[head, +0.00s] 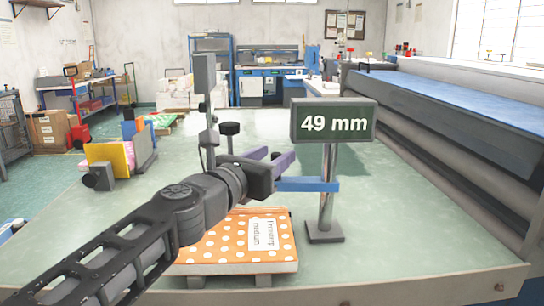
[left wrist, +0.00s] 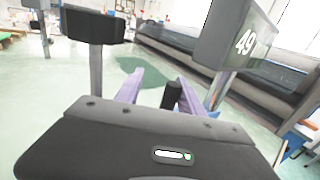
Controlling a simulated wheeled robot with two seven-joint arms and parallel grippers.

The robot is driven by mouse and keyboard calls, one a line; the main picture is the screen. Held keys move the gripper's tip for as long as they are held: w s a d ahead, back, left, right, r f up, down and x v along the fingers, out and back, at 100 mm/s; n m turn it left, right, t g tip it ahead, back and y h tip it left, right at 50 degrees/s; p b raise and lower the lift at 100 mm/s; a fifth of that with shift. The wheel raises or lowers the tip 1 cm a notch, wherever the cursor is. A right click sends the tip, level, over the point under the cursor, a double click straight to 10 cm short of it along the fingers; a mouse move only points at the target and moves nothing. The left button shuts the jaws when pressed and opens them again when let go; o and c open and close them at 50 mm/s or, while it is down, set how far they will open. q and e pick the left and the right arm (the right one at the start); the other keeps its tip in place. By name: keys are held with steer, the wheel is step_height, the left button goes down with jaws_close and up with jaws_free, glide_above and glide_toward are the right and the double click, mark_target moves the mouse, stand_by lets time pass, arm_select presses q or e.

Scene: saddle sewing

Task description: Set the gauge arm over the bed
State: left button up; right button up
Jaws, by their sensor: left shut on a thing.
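The gauge has a dark display (head: 334,122) reading 49 mm on a shiny post with a square foot. Its blue gauge arm (head: 310,184) reaches left from the post, low above the table, and its left end is hidden behind my gripper. My left gripper (head: 279,157) has its purple fingers around a dark upright knob, which shows between them in the left wrist view (left wrist: 172,95). How the knob joins the gauge arm is hidden. An orange polka-dot booklet (head: 222,243) with a white label lies on a low board in front. My right gripper is not in view.
A tall grey post (head: 204,75) and a shorter one with a dark top (head: 229,128) stand just behind my left wrist. A yellow book (head: 108,158) stands in a holder at left. A long machine with a blue top (head: 440,88) lines the right. The green table (head: 400,235) is clear right of the gauge.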

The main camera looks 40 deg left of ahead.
arm_select(q)
steer(key=shift+s, duration=0.15)
steer(key=shift+s, duration=0.35)
steer(key=p+v, duration=0.2)
steer(key=v, duration=0.5)
steer(key=shift+w+d, duration=0.1)
steer(key=shift+d, duration=0.05)
